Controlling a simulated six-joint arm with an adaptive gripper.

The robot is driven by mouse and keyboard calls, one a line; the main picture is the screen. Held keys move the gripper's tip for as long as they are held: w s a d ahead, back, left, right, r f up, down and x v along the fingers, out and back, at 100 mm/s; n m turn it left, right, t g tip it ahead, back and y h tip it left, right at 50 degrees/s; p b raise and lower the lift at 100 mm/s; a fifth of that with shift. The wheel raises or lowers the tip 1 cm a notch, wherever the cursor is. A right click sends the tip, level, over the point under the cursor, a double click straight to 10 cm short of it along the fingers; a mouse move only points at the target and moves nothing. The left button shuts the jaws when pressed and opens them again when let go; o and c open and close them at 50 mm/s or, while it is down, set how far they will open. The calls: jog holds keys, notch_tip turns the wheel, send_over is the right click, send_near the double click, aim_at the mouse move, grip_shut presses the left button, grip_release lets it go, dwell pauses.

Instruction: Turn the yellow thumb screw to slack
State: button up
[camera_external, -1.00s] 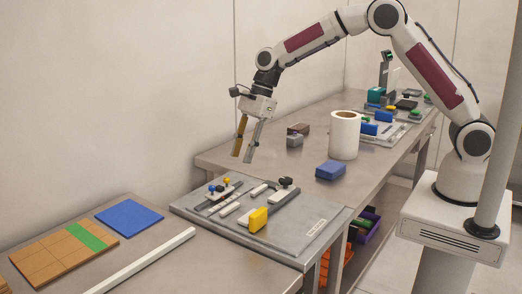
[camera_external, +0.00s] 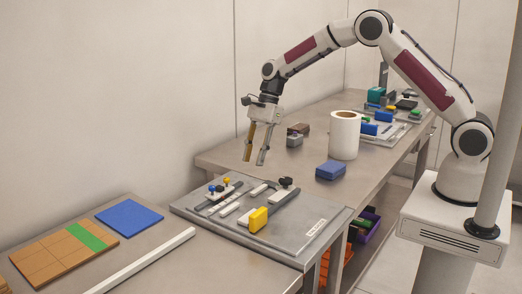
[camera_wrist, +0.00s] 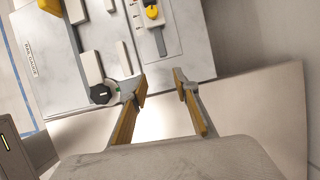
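The yellow thumb screw (camera_external: 226,181) is a small yellow knob on the grey fixture board (camera_external: 305,251), beside a blue knob (camera_external: 211,189). My gripper (camera_external: 255,162) is above the back part of the board, apart from the screw. In the wrist view my gripper (camera_wrist: 160,83) is open, with nothing between its two fingers. The screw's turn position cannot be read.
A black knob (camera_wrist: 101,93) on a white arm (camera_external: 284,195) stands near my fingers in the wrist view. A yellow block (camera_external: 258,219) is at the board's front. A blue block (camera_external: 331,170) and white roll (camera_external: 345,135) stand on the table behind.

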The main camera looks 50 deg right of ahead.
jog(key=shift+w+d+f, duration=0.15)
jog(key=shift+d+f, duration=0.1)
jog(key=shift+d, duration=0.5)
jog(key=s+a+r+n, duration=0.1)
jog(key=s+a+r, duration=0.1)
jog(key=a, duration=0.4)
jog(key=n+t+h, duration=0.3)
jog(key=n+t, duration=0.1)
jog(key=n, duration=1.9)
send_near(227, 178)
jog(key=shift+w+d+r, duration=0.1)
jog(key=shift+w+d, duration=0.05)
jog(key=shift+d, duration=0.05)
jog(key=shift+x, duration=3.9)
